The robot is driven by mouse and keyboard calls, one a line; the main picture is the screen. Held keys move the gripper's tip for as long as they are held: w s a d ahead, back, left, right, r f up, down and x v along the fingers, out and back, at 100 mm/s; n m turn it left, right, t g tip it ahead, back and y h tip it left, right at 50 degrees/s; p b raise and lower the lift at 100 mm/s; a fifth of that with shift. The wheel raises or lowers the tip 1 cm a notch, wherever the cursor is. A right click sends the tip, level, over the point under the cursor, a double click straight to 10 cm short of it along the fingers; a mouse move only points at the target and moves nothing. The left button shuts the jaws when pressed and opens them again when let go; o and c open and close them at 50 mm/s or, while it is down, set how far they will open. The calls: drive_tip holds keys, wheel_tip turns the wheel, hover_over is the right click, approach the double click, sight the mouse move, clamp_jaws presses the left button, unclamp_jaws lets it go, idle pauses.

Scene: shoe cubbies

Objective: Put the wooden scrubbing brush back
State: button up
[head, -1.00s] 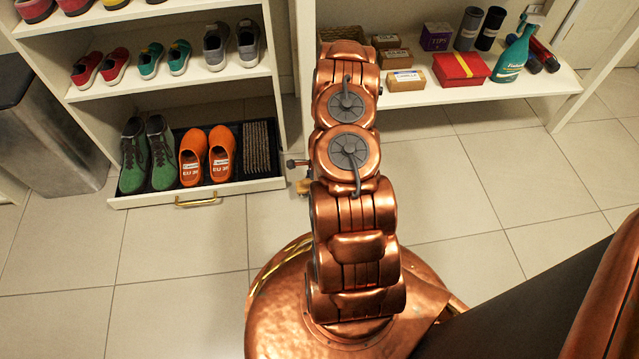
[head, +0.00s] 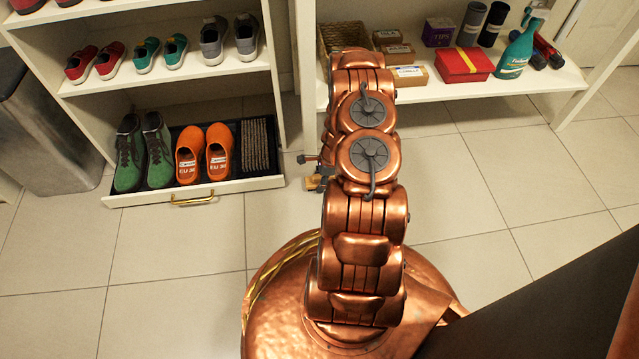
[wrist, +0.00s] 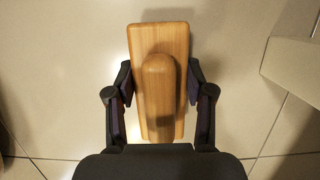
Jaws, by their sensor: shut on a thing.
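The wooden scrubbing brush (wrist: 160,38) is a light wood block with a rounded raised grip. In the wrist view it lies between the two dark fingers of my gripper (wrist: 159,88), which is shut on it. Its underside is hidden. In the head view only a small tan part of the brush (head: 314,183) shows beside my gripper (head: 324,171), left of my arm. It is over the floor, right of the open drawer (head: 140,199). My arm hides most of the gripper there.
The open drawer holds green shoes (head: 144,155), orange shoes (head: 203,153) and a striped brown item (head: 255,145). The right shelf (head: 450,95) carries a wicker basket (head: 342,37), small boxes, a red box (head: 464,65) and a teal spray bottle (head: 518,50). Floor tiles in front are clear.

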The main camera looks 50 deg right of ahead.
idle(0.3)
drive_tip(key=o, duration=1)
drive_tip(key=shift+f, duration=0.1)
